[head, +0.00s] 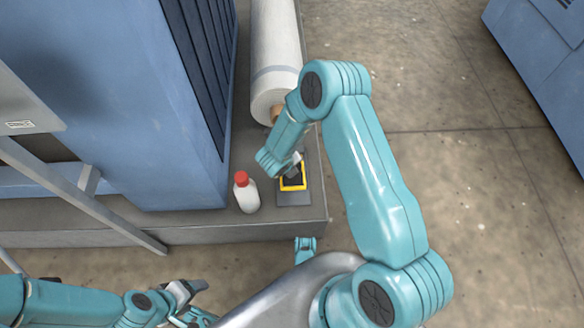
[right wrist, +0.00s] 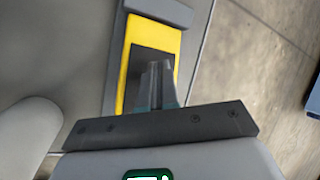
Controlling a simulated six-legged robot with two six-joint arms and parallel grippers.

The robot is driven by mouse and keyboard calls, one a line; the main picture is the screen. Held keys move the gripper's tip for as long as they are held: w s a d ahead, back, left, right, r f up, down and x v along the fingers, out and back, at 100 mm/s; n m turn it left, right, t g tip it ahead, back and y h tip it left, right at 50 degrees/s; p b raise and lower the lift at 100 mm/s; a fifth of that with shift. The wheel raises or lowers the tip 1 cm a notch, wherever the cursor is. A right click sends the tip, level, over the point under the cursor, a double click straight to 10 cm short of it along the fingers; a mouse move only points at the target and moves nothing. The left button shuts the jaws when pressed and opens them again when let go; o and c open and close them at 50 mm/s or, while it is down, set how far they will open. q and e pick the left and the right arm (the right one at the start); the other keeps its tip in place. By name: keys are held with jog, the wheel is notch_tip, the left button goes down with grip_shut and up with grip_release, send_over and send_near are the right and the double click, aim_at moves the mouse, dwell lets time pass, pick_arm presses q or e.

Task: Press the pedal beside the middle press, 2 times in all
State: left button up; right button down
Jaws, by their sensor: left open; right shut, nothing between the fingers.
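The pedal (head: 293,181), a dark plate with a yellow border on a grey base, sits near the front corner of the grey plinth. It also shows in the right wrist view (right wrist: 143,68). My right gripper (head: 298,159) is over the pedal, partly hidden by its own wrist. In the right wrist view its fingers (right wrist: 158,72) are shut and empty, with the tips over the dark plate; I cannot tell whether they touch it. My left gripper (head: 197,290) is open and empty at the lower left, away from the pedal.
A white bottle with a red cap (head: 246,192) stands just left of the pedal. A white roll (head: 275,55) lies behind it. A blue machine (head: 150,100) rises on the left, and another blue unit (head: 545,60) stands at the upper right. The floor (head: 480,190) between is clear.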

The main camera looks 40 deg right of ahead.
jog(key=shift+r, duration=0.15)
jog(key=r+p, duration=0.1)
jog(key=w+r+p, duration=0.1)
jog(key=r, duration=0.1)
jog(key=r+p, duration=0.1)
jog(key=p, duration=0.1)
jog(key=shift+w+d+r, duration=0.15)
jog(key=shift+d+r, duration=0.2)
jog(key=shift+d, duration=0.05)
dwell(2.5)
